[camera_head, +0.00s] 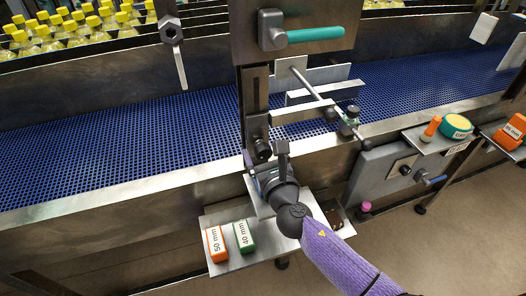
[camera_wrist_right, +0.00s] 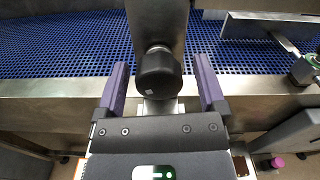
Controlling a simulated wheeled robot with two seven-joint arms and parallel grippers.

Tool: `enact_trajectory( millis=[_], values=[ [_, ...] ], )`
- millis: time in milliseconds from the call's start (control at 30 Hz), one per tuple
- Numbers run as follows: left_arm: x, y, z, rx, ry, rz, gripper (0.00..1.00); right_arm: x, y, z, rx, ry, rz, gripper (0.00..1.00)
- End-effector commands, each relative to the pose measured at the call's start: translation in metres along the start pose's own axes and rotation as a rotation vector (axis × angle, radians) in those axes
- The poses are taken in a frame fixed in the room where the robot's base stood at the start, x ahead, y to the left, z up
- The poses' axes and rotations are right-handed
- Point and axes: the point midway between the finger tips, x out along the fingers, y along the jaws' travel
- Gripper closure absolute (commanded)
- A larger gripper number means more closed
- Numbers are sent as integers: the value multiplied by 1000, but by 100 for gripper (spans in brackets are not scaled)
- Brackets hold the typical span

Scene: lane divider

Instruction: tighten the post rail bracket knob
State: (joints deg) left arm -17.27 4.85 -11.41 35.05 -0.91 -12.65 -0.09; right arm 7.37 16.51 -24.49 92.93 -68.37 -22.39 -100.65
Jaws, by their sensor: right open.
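The bracket knob (camera_head: 262,149) is black and sits low on the dark upright post (camera_head: 256,100) at the front of the conveyor. In the right wrist view the black knob (camera_wrist_right: 160,76) is large and central, with a small white mark on its face. My right gripper (camera_head: 266,160) comes up from below and reaches the knob's height. Its purple fingers (camera_wrist_right: 161,82) are open, one on each side of the knob, with gaps showing on both sides. The rail bracket (camera_head: 300,112) extends right from the post over the belt. My left gripper is not in view.
A blue conveyor belt (camera_head: 120,128) runs behind a steel edge. A tray (camera_head: 234,262) below holds an orange 50 mm block (camera_head: 215,244) and a green 40 mm block (camera_head: 244,237). A teal-handled lever (camera_head: 314,34) hangs above. A right shelf (camera_head: 424,146) holds orange and yellow-green items.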

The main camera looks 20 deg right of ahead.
Motion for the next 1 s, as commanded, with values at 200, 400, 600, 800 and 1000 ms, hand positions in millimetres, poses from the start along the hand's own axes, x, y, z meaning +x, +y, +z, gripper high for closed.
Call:
enact_trajectory(
  millis=[200,400,600,800,1000],
  values=[
    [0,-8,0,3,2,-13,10,1,0,0,1,1,0,10],
    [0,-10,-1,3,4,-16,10,1,0,0,1,1,0,48],
    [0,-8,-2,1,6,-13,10,0,0,0,1,1,0,91],
    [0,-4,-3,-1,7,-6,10,0,0,0,6,1,0,100],
    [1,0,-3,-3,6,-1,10,0,0,-1,62,2,-1,100]
  ],
)
